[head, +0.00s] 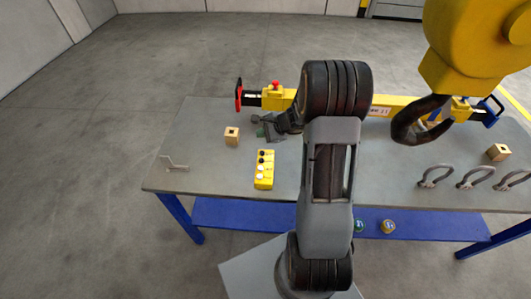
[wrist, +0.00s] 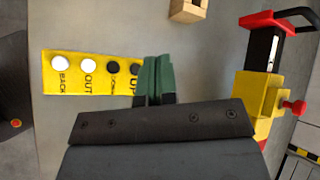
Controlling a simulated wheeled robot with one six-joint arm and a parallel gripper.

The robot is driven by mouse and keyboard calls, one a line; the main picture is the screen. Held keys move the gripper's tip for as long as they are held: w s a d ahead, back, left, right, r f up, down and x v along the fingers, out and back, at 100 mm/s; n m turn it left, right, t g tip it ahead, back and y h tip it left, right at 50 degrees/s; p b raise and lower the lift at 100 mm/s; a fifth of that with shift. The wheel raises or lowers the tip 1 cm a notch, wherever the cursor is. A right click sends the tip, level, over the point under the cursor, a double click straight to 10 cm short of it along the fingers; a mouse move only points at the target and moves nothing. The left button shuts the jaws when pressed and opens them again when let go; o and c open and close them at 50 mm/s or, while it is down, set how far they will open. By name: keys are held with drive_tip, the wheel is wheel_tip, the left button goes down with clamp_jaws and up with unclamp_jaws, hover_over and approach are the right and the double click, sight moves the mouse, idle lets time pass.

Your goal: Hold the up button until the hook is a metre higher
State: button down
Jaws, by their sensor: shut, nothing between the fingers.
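The yellow control box (head: 264,183) lies flat on the table. In the wrist view the box (wrist: 95,88) shows two white and two black buttons, with the words BACK and OUT readable. The up button (wrist: 134,69) is the black one at the right end, right beside my fingers. My gripper (wrist: 157,62) is shut and empty, its green fingertips over the box's right end; whether they touch it I cannot tell. In the head view my gripper (head: 266,131) is just beyond the box. The dark hook (head: 408,124) hangs below the yellow hoist block (head: 465,50) at the right.
The grey table (head: 215,180) holds a wooden block (head: 232,136), a second block (head: 498,152), several shackles (head: 435,178) and a small bracket (head: 173,164). A yellow beam (head: 390,104) with red and blue ends lies along the far edge. My arm hides the table's middle.

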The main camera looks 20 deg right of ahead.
drive_tip(key=b, duration=0.4)
hover_over(262, 153)
drive_tip(key=f, duration=0.6)
drive_tip(key=shift+s+f, duration=0.2)
drive_tip(key=shift+f, duration=0.1)
drive_tip(key=shift+f+b, duration=0.55)
drive_tip(key=shift+b, duration=0.2)
drive_tip(key=shift+f, duration=0.15)
idle(0.7)
drive_tip(key=shift+w+f+b, duration=0.1)
drive_tip(key=shift+f+b, duration=0.15)
drive_tip(key=shift+b, duration=0.35)
